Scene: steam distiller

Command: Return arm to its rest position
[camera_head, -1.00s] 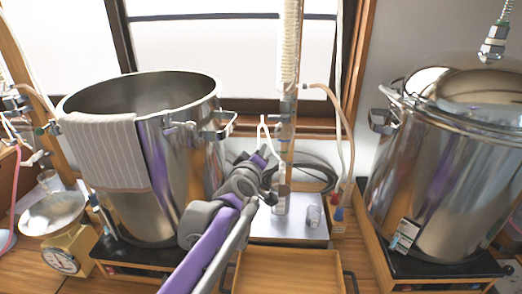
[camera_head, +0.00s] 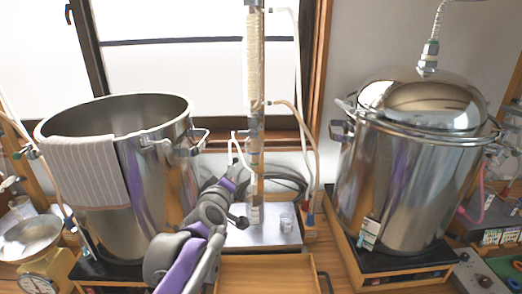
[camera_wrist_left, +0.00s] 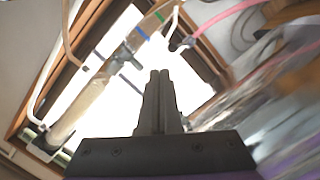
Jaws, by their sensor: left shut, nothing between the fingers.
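My left arm comes in from the bottom of the head view, in front of the left steel pot (camera_head: 160,190). The column also shows there (camera_wrist_left: 85,105), tilted and to the left of the fingers. My right gripper is in neither view.
A striped cloth (camera_head: 85,170) hangs over the left pot's rim. A lidded steel pot (camera_head: 405,190) stands at the right. A wooden tray (camera_head: 265,275) lies in front of the plate. A yellow scale (camera_head: 45,275) is at the far left. Hoses (camera_head: 285,110) hang beside the column.

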